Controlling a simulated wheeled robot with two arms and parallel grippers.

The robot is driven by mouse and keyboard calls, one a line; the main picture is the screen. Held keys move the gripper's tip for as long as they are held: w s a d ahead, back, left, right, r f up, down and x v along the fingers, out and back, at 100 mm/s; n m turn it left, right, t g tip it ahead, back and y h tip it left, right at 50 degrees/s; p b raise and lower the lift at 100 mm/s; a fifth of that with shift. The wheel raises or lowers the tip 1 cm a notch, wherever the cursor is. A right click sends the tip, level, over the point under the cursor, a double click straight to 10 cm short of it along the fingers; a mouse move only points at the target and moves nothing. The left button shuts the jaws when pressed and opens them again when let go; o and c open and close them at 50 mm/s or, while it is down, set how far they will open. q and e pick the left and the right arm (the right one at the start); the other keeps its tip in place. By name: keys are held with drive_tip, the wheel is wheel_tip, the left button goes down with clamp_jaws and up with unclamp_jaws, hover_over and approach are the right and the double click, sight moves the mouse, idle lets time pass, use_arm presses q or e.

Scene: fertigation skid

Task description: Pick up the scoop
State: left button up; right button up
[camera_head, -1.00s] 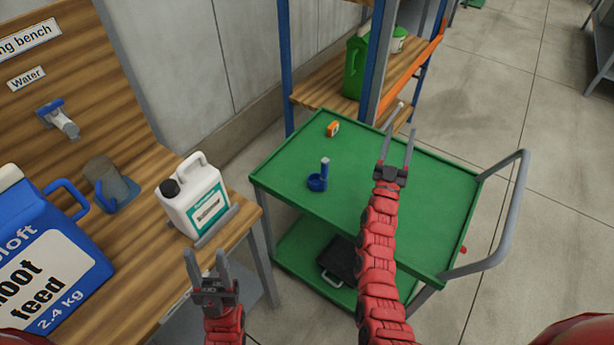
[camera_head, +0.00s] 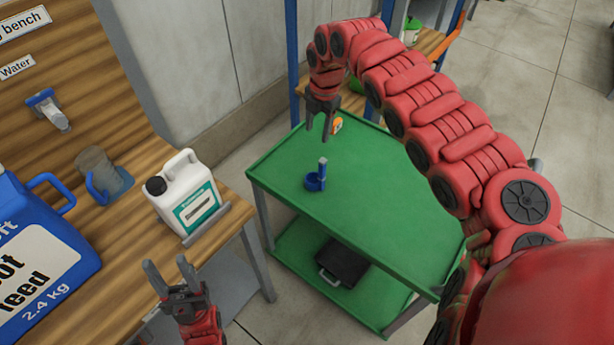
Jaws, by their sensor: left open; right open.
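The scoop (camera_head: 314,182) is small and blue with an upright handle that has a pale tip. It stands on the green top of the cart (camera_head: 375,220), towards the left side. My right gripper (camera_head: 318,136) is open and points down above the cart top, just above the scoop in the picture and apart from it. My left gripper (camera_head: 168,272) is open and empty, in front of the wooden bench's edge, away from the scoop.
A white bottle (camera_head: 186,195) stands in a holder on the wooden bench (camera_head: 130,255), beside a grey cup (camera_head: 97,170) and a large blue jug (camera_head: 40,245). An orange object (camera_head: 337,125) lies behind the scoop. A black case (camera_head: 343,262) is on the cart's lower shelf.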

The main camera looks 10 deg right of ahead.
sight(323, 161)
drive_tip(key=shift+n+g+h, duration=0.3)
drive_tip(key=shift+g, duration=0.2)
drive_tip(key=f, duration=0.3)
drive_tip(key=s+f+p, duration=0.1)
drive_tip(key=f, duration=0.3)
drive_tip(key=s+d+f+p, duration=0.1)
drive_tip(key=f, duration=0.3)
drive_tip(key=shift+s, duration=0.2)
drive_tip(key=shift+d+f, duration=0.1)
drive_tip(key=shift+f, duration=0.45)
wheel_tip(323, 161, down, 4)
drive_tip(key=shift+f+p, duration=0.1)
drive_tip(key=shift+p, duration=0.9)
drive_tip(key=shift+f, duration=0.5)
clamp_jaws()
